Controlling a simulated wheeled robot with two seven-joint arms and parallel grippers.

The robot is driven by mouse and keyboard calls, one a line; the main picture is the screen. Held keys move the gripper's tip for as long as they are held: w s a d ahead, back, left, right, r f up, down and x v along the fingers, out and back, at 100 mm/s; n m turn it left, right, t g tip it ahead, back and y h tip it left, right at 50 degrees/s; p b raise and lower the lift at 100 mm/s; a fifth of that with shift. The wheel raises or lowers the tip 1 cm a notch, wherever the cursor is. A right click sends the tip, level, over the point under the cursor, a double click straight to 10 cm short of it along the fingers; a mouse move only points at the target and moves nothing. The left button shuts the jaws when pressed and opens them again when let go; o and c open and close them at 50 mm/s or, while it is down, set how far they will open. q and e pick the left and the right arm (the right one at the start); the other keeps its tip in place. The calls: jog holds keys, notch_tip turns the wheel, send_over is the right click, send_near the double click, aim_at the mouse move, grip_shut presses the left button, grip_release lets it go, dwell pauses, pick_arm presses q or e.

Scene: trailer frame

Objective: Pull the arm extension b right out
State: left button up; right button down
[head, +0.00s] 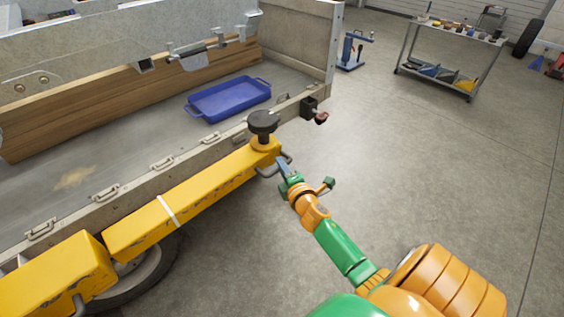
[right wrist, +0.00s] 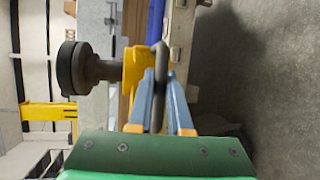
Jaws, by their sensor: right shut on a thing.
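The yellow arm extension (head: 215,180) is a long worn beam along the side of the trailer bed, with a white band across it. A round black pad (head: 263,123) stands on its far end; the pad also shows in the right wrist view (right wrist: 76,69). A grey loop handle (head: 268,171) sticks out from that end. My right gripper (head: 283,163) is at this handle. In the right wrist view, the handle (right wrist: 160,62) passes between my two fingers, and they are shut on it. My left gripper is not in view.
The trailer's metal side rail (head: 150,172) runs close behind the beam. A blue tray (head: 230,98) lies on the trailer bed. A wheel (head: 143,272) sits under the beam. A tool cart (head: 450,58) stands at the back right. The floor (head: 430,150) right of the trailer is clear.

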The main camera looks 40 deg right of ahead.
jog(key=c, duration=0.8)
grip_release()
jog(key=shift+c, duration=0.2)
jog(key=v, duration=0.7)
jog(key=shift+p, duration=0.35)
jog(key=shift+s, duration=0.1)
